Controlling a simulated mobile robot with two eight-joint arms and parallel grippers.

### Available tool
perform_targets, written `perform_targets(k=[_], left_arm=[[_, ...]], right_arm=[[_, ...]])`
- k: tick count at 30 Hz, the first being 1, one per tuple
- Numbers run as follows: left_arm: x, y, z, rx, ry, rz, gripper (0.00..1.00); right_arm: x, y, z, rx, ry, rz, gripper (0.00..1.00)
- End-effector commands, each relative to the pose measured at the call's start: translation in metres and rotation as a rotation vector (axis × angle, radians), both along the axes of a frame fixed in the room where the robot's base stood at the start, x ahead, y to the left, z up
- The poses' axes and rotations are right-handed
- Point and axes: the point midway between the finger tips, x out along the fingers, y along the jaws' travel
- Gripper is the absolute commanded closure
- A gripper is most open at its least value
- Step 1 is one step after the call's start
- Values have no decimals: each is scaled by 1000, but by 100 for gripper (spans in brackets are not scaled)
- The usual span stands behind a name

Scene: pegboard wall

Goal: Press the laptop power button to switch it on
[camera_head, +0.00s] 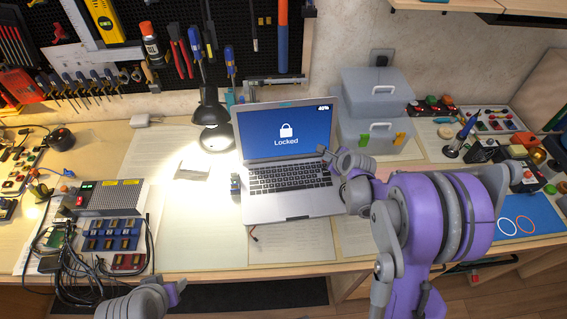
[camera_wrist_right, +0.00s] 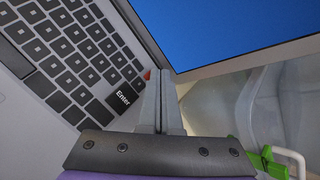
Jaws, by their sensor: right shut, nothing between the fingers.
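The open laptop (camera_head: 290,205) stands on the workbench, its blue screen (camera_head: 286,130) lit with a padlock and the word "Locked". My right gripper (camera_head: 325,151) is shut and empty at the laptop's right side, near the upper right of the keyboard. In the right wrist view the closed fingers (camera_wrist_right: 161,78) point at the corner between keyboard and screen. A small red mark (camera_wrist_right: 147,74), possibly the power button, shows right beside the fingertips, partly hidden; I cannot tell whether they touch. My left gripper (camera_head: 176,290) is low at the front edge, its jaws unclear.
A grey lidded box (camera_head: 375,95) stands behind the laptop on the right. A lit desk lamp (camera_head: 212,115) is behind it on the left. A power supply with wired modules (camera_head: 110,197) sits at the left. The bench in front of the laptop is mostly clear.

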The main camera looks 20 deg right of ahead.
Motion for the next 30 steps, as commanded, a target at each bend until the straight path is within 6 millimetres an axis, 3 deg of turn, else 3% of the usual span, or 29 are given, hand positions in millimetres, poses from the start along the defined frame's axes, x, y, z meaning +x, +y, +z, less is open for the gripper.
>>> perform_targets(k=[7,19,30], left_arm=[[1,0,7,0,-3,0,50],[2,0,9,0,-3,0,50],[8,0,33,0,-15,0,50]], right_arm=[[0,0,12,0,0,0,100],[0,0,15,0,0,0,100],[1,0,51,-1,-2,-1,100]])
